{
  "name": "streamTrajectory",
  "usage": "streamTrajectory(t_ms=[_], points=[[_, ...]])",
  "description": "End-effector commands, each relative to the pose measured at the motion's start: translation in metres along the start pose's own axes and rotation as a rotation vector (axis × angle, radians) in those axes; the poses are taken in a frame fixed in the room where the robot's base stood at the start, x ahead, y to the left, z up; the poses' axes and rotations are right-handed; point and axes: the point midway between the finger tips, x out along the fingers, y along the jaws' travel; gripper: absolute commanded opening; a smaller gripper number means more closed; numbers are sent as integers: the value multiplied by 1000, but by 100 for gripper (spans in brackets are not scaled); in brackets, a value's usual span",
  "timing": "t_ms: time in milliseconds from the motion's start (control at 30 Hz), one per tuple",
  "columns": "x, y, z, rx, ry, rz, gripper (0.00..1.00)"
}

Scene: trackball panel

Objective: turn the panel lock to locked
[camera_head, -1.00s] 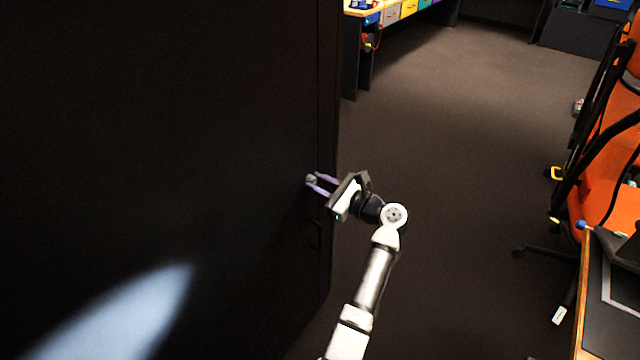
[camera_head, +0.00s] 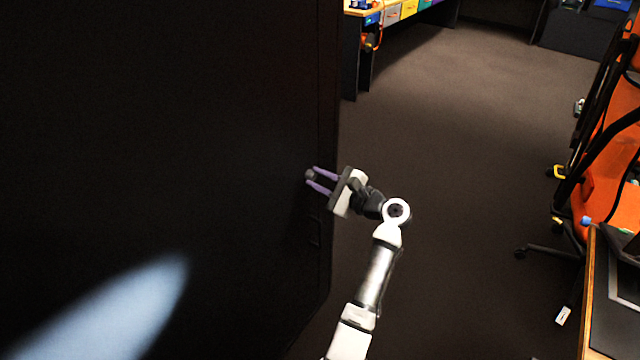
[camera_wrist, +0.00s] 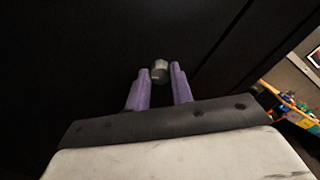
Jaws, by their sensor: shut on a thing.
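The panel lock is a small grey knob (camera_wrist: 160,70) on a large dark panel (camera_head: 160,130). In the head view the knob (camera_head: 310,174) is small, near the panel's right edge. My gripper (camera_head: 310,179) reaches it from the right, and its purple fingers lie on either side of the knob. In the wrist view my gripper (camera_wrist: 159,76) has one finger on each side of the knob, shut on it. The knob's lock marking cannot be made out.
A dark handle-like outline (camera_head: 314,234) lies on the panel below the knob. Open carpet (camera_head: 450,150) lies to the right. An orange chair (camera_head: 605,170) and a desk (camera_head: 605,300) stand at the far right. A workbench with coloured drawers (camera_head: 390,14) is at the back.

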Motion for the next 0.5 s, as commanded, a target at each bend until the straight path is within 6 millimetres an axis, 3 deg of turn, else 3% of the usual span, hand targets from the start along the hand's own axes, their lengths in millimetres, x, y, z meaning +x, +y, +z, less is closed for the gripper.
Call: streamTrajectory(t_ms=[500], points=[[0, 4, -4, -493, -2, 0, 0]])
